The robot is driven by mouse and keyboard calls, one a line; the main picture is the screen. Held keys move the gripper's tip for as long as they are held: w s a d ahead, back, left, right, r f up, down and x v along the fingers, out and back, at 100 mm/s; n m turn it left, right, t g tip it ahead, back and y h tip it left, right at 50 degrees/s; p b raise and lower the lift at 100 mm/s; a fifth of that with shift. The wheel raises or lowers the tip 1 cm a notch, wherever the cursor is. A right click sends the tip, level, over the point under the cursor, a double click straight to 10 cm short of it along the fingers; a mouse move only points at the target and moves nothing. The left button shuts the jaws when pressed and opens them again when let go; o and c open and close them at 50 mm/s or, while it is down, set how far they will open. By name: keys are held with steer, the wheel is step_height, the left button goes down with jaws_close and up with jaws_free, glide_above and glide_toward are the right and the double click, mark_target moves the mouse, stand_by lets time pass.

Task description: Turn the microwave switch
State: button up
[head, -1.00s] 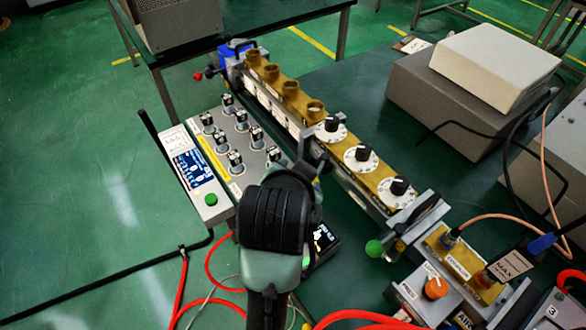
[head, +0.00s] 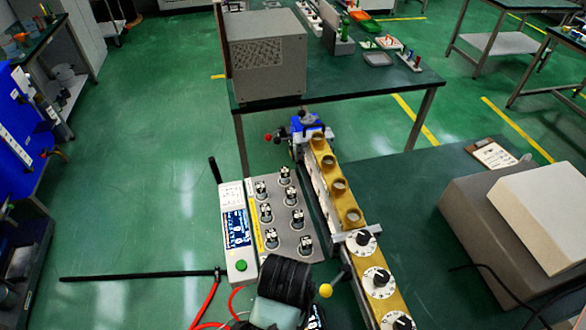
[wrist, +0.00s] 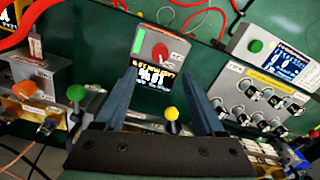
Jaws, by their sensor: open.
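My gripper (wrist: 165,88) is open in the wrist view, its two dark fingers apart with nothing between the tips. Just beyond the tips is a small grey box (wrist: 184,50) with a lit display and a red round part (wrist: 159,50) with a small metal lever, which looks like a switch. The fingers appear apart from it. An orange knob (wrist: 25,89) sits on another box at the left. I cannot tell for certain which is the microwave switch. In the head view, my dark arm covers the bottom middle and hides the gripper and the small box.
A yellow ball handle (wrist: 171,113) shows between the fingers. A panel of several knobs (head: 290,240) and a display unit with a green button (head: 240,266) stand left of the brass rail (head: 333,174). Large grey boxes (head: 470,220) stand at the right. Red cables run across the bench.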

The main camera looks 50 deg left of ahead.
step_height(320, 180, down, 10)
steer(key=shift+w+f, duration=0.15)
steer(key=shift+f, duration=0.1)
jaws_close()
stand_by(0.4)
